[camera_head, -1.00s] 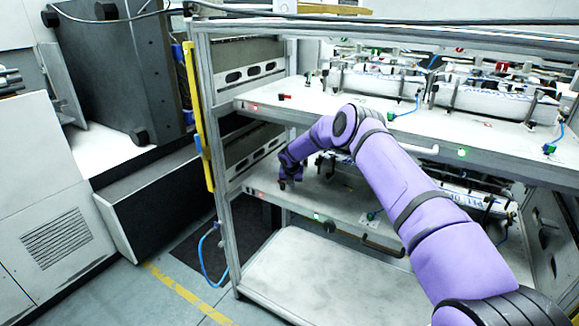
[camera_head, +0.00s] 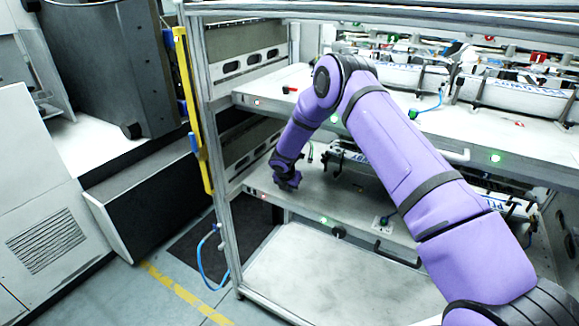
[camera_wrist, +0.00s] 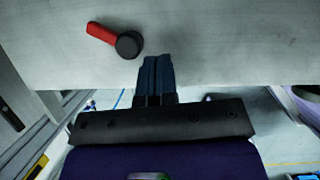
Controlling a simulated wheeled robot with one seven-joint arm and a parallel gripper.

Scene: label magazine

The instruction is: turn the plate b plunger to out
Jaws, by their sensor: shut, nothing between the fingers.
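A red lever with a round black hub (camera_wrist: 128,44) lies on the pale shelf surface in the wrist view, its red arm pointing left and slightly up. No label shows on it, so I cannot read which plate it belongs to. My gripper (camera_wrist: 157,60) is shut and empty, its dark fingertips just right of and below the hub, with a small gap in the picture. In the head view my gripper (camera_head: 290,185) is over the front left of the lower shelf (camera_head: 325,199). The lever there is hidden behind my gripper and wrist.
The upper shelf (camera_head: 268,98) lies close above my forearm and carries a similar red lever (camera_head: 291,90). The frame's left upright (camera_head: 222,215) stands just left of my gripper. Rollers and brackets fill the shelves' right side. A bare bottom shelf (camera_head: 330,270) lies below.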

